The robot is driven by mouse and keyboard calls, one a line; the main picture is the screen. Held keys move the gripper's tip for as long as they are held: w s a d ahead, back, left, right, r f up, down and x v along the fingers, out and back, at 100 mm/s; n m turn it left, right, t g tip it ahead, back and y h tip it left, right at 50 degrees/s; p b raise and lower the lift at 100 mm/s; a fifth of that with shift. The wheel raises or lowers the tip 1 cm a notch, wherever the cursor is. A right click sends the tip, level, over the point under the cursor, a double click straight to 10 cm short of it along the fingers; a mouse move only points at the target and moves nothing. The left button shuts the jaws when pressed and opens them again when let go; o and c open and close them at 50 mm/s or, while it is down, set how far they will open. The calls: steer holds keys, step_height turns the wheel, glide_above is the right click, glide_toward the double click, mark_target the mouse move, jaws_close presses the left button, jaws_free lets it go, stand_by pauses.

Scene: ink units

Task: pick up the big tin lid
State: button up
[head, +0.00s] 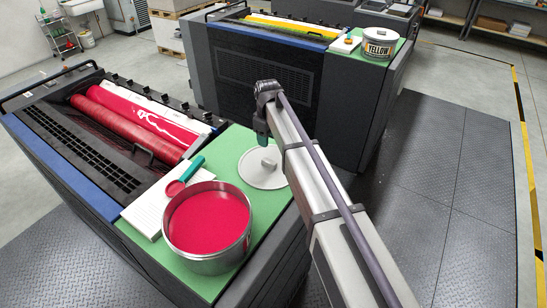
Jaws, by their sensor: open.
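The big tin lid (257,178) is a round, pale grey disc lying on the green mat (238,143) to the right of the big open tin. A small light block-shaped knob (268,164) stands up from its top. The open tin (207,228) is full of red ink. My gripper (264,140) hangs above the far edge of the lid, with its dark teal end pointing down. My arm comes in from the lower right. I see no object between the jaws, which are small and partly hidden by the arm.
A teal-handled spatula (190,170) with red ink lies on a white pad (147,215) left of the lid. Red rollers (125,120) are behind. Dark floor plates (450,190) at right are clear.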

steer(key=b, duration=0.6)
glide_above(269, 161)
steer(key=f, duration=0.6)
steer(key=shift+w+a+f, duration=0.1)
steer(key=shift+w, duration=0.15)
steer(key=shift+s+a, duration=0.1)
steer(key=shift+s, duration=0.05)
steer(key=f+b, duration=0.5)
steer(key=shift+d, duration=0.25)
steer(key=shift+r, duration=0.15)
jaws_close()
step_height(269, 161, up, 10)
steer(key=p, duration=1)
steer(key=shift+r+p, duration=0.2)
steer(key=shift+p, duration=0.2)
